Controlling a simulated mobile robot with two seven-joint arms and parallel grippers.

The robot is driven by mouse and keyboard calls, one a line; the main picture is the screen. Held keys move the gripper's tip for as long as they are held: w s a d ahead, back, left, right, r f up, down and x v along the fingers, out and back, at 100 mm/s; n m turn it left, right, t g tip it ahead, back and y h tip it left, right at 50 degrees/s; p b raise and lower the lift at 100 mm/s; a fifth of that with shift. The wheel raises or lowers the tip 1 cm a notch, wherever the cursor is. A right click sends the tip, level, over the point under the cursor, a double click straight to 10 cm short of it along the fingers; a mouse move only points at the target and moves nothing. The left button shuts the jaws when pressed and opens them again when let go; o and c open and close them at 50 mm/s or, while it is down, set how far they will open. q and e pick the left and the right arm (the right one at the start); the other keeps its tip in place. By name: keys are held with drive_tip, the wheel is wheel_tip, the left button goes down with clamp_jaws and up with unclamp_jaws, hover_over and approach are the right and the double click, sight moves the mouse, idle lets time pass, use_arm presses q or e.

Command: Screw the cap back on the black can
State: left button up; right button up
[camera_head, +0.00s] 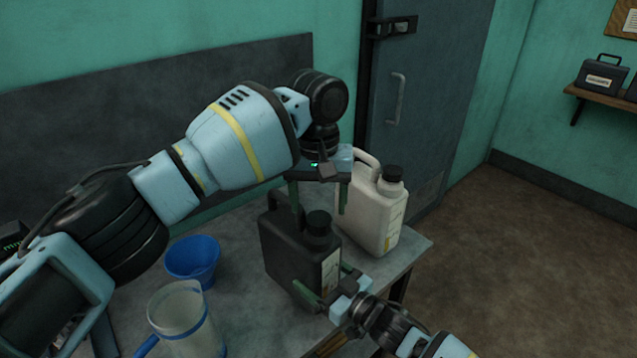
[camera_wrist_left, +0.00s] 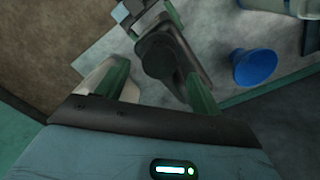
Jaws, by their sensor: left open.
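The black can (camera_head: 285,250) stands upright on the table, with its handle to the left of its neck. A dark round cap (camera_head: 318,220) sits at the neck; how tightly it is seated cannot be told. In the left wrist view the cap (camera_wrist_left: 157,56) shows between my fingers on the can (camera_wrist_left: 190,55). My left gripper (camera_head: 319,202) points down, open and empty, just above the cap, with a finger to each side. My right gripper (camera_head: 328,287) is low at the can's near narrow side, its fingers straddling the body and seeming to clasp it.
A white can (camera_head: 375,212) with a dark cap stands close behind the black can, to the right. The table (camera_head: 240,240) ends just right of the cans.

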sight(317, 217)
use_arm(q)
drive_tip(key=shift+f, duration=1.7)
use_arm(e)
drive_tip(key=shift+s+f, duration=0.1)
drive_tip(key=shift+f, duration=0.2)
use_arm(q)
drive_tip(key=shift+c, duration=0.4)
drive_tip(key=c, duration=1)
drive_tip(key=m, duration=0.5)
drive_tip(key=o, duration=1.1)
drive_tip(key=shift+a, duration=0.1)
drive_tip(key=shift+w, duration=0.1)
